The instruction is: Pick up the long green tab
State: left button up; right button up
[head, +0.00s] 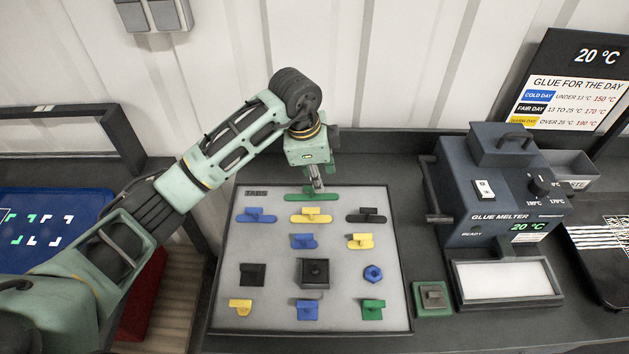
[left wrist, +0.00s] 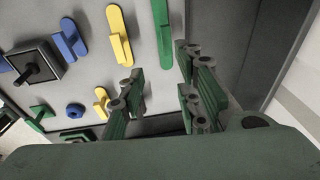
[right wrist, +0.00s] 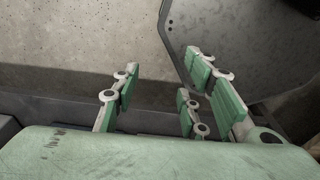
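The long green tab (head: 297,197) lies at the back edge of the grey tab board (head: 228,285), above a row of long blue, yellow and black tabs. My left gripper (head: 317,186) is over it and partly covers it. In the left wrist view, the long green tab (left wrist: 162,45) shows in the gap between the open fingers of my left gripper (left wrist: 160,95). I see no contact, and the exact height is hard to tell. My right gripper (right wrist: 160,95) is open and empty, facing a grey wall and a dark panel.
The long yellow tab (head: 310,218) lies just in front of the green one. The long blue tab (head: 257,216) and black tab (head: 366,216) flank it. A short green tab (head: 372,308) is at the front right. A glue melter (head: 500,190) stands right of the board.

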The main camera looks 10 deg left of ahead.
aim_at(311, 188)
pick_arm(q)
jog(key=shift+w+a+f+n+y+p, duration=0.2)
jog(key=shift+a+f+y+p, duration=0.1)
jog(key=shift+f, duration=0.2)
jog(key=shift+w+a+f+n+y+p, duration=0.1)
jog(key=shift+a+f+n+y+p, duration=0.15)
jog(key=shift+f, duration=0.25)
jog(key=shift+a+f+p, duration=0.2)
jog(key=shift+f+p, duration=0.15)
jog(key=shift+f, duration=0.05)
jog(key=f, duration=0.1)
jog(key=f+p, duration=0.1)
jog(key=f, duration=0.1)
jog(key=shift+w+a+f, duration=0.2)
jog(key=shift+w+f, duration=0.15)
jog(key=shift+f, duration=0.4)
pick_arm(e)
jog(key=r, duration=0.2)
jog(key=s+r, duration=0.1)
jog(key=shift+d+r, duration=0.1)
jog(key=shift+d, duration=0.25)
pick_arm(q)
jog(key=shift+c, duration=0.3)
grip_shut()
